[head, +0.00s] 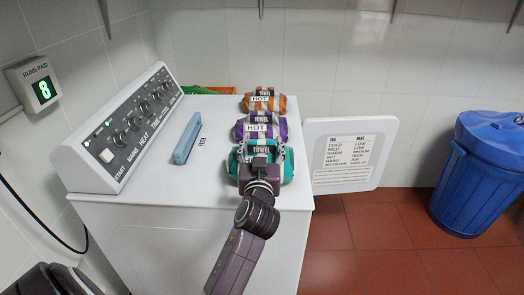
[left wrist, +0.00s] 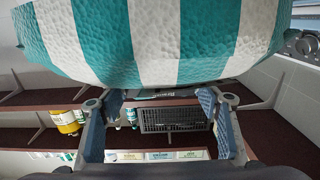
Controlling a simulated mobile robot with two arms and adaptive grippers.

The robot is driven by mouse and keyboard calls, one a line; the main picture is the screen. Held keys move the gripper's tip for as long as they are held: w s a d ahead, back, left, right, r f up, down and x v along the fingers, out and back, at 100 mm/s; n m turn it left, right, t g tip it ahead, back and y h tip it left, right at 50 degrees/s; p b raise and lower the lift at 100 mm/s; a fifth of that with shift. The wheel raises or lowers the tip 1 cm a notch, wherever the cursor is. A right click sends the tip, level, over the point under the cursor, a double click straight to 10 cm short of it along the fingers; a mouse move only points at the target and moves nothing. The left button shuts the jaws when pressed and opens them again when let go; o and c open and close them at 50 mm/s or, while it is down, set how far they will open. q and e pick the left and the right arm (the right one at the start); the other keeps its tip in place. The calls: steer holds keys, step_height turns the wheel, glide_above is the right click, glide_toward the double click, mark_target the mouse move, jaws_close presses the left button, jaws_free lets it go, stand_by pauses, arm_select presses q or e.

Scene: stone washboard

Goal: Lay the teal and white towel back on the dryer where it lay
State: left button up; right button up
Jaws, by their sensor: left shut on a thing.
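The teal and white towel (head: 288,163) is a thick roll with a label reading TOWEL. In the head view it is at the front right of the dryer's white top (head: 195,190), in line with two other towels. I cannot tell whether it rests on the top or hangs just above it. My right gripper is not in view.
A purple towel (head: 276,129) and an orange towel (head: 275,103) lie behind. A blue bar (head: 187,138) lies left of them, near the control panel (head: 130,125). An open white door (head: 350,185) stands at the right, and a blue bin (head: 480,175) on the red floor beyond.

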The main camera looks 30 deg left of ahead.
arm_select(q)
steer(key=shift+f, duration=1.05)
steer(key=o, duration=1.9)
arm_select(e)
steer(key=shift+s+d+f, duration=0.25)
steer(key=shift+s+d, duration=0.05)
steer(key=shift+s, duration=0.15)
